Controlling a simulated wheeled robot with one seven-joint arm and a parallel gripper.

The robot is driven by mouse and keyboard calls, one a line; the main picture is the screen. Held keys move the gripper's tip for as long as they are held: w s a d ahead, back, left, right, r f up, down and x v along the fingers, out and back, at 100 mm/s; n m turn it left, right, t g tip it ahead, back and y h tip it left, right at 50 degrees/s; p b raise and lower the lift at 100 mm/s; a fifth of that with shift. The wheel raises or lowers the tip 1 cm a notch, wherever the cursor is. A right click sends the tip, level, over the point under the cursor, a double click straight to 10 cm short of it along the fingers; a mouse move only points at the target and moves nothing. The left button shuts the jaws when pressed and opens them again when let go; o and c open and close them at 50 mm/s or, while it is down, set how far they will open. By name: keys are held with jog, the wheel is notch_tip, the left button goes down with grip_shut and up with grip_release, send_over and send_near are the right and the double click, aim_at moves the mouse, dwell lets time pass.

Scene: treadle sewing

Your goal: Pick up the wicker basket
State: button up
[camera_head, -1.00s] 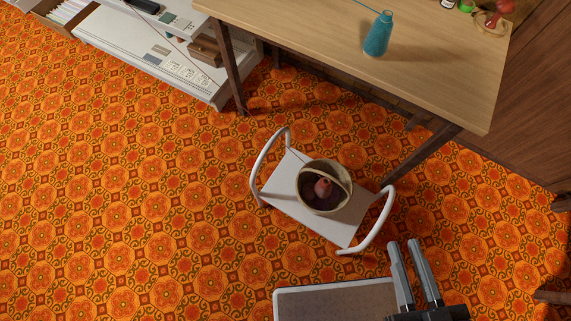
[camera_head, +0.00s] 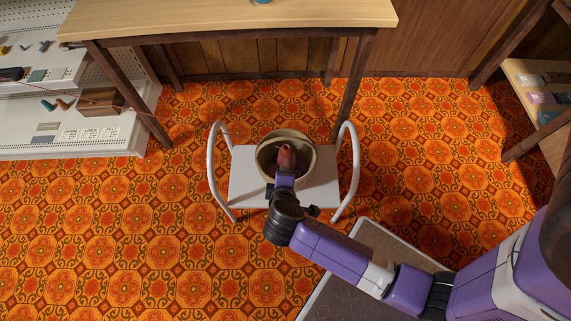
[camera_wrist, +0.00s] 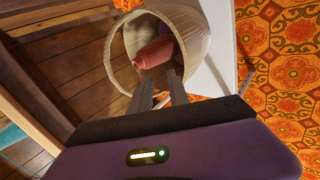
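The cream wicker basket (camera_head: 305,163) stands on a small white stool with looped side rails. A reddish item (camera_head: 287,157) and something dark lie inside it. My gripper (camera_wrist: 158,76) reaches to the basket's near side. In the wrist view, its two fingers are apart and point at the mouth of the basket (camera_wrist: 207,52), with the reddish roll-like item just beyond the tips. I cannot tell whether the basket's handle lies between the fingers. In the head view my own wrist hides the fingers and the basket's near edge.
The white stool (camera_head: 242,183) has rails close on both sides of the basket. A wooden table (camera_head: 230,22) stands behind it. White shelving (camera_head: 60,135) is at the left, a wooden shelf (camera_head: 535,85) at the right. Patterned floor is clear at the front left.

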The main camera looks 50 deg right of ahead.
aim_at(287, 140)
jog(key=w+d+g+h+b, duration=0.1)
jog(key=w+d+b, duration=0.1)
jog(key=d, duration=0.2)
jog(key=w+d+f+g+h+b, duration=0.1)
jog(key=w+d, duration=0.1)
jog(key=d, duration=0.3)
jog(key=w+d+g+h+b, duration=0.1)
jog(key=w+d+h+b, duration=0.1)
jog(key=w+d, duration=0.1)
jog(key=shift+d+f+m+b, duration=0.3)
jog(key=shift+d+m+b, duration=0.1)
jog(key=shift+d, duration=0.25)
jog(key=shift+c, duration=0.2)
grip_shut()
jog(key=shift+w, duration=0.1)
dwell(0.5)
